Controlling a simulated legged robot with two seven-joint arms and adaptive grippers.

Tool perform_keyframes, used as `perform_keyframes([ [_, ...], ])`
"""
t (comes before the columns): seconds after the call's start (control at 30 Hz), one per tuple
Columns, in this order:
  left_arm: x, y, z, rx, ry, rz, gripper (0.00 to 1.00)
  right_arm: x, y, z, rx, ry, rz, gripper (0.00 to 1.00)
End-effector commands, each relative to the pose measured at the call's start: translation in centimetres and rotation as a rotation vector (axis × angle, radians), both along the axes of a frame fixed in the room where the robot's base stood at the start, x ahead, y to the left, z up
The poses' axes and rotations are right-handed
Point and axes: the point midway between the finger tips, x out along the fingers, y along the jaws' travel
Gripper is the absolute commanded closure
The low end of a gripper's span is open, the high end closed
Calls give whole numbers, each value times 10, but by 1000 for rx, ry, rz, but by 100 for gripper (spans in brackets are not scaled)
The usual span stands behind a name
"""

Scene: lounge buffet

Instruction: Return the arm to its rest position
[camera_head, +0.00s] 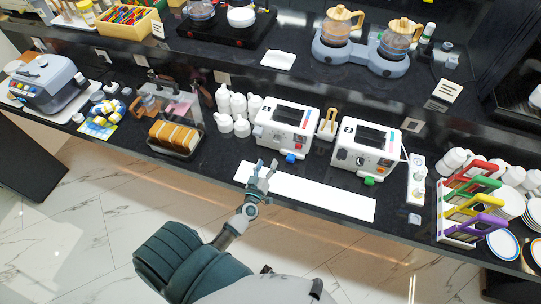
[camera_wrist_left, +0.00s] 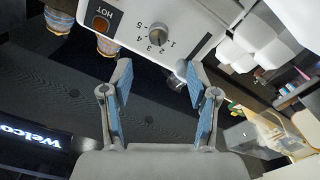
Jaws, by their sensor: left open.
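My left gripper (camera_head: 262,172) reaches over the front of the counter in the head view, just in front of the left white toaster (camera_head: 285,130). In the left wrist view my left gripper (camera_wrist_left: 160,95) is open, its two blue-padded fingers apart. The toaster's front (camera_wrist_left: 160,30), with a numbered dial and a "HOT" mark, lies just beyond the fingertips. A small knob or lever (camera_wrist_left: 181,73) shows near the right fingertip; I cannot tell whether they touch. Nothing is visibly held. My right gripper is not in view.
A white mat (camera_head: 320,197) lies on the counter under and right of my left gripper. A second toaster (camera_head: 365,150) stands to the right, white cups (camera_head: 234,108) and a bread case (camera_head: 175,138) to the left. A colourful rack (camera_head: 462,215) stands far right. The floor in front is clear.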

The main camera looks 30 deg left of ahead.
Motion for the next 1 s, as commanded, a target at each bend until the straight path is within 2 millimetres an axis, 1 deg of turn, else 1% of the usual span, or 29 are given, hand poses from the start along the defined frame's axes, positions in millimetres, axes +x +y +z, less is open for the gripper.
perform_keyframes([
  [0.03, -4, -1, 0, 0, 0, 0, 40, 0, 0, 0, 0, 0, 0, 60],
  [0.17, -8, -2, 0, 0, -1, 0, 40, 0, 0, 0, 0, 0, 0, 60],
  [0.63, -8, -2, 0, 0, 0, -1, 40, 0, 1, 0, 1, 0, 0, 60],
  [0.7, -7, -7, 1, 4, 2, -19, 40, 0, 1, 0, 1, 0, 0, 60],
  [0.77, -7, -19, 4, 12, 10, -68, 40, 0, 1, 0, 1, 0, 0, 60],
  [0.83, -9, -46, 9, 34, 33, -175, 40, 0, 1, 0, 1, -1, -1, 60],
  [0.87, -12, -61, 11, 50, 51, -235, 40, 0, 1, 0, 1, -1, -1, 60],
  [0.9, -17, -83, 12, 73, 83, -324, 40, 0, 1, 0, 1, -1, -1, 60],
  [0.93, -23, -101, 13, 94, 117, -395, 40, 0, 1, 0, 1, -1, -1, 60],
  [0.97, -31, -117, 12, 119, 158, -464, 40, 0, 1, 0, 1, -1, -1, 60],
  [1.0, -43, -138, 9, 152, 222, -552, 40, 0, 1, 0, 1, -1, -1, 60],
])
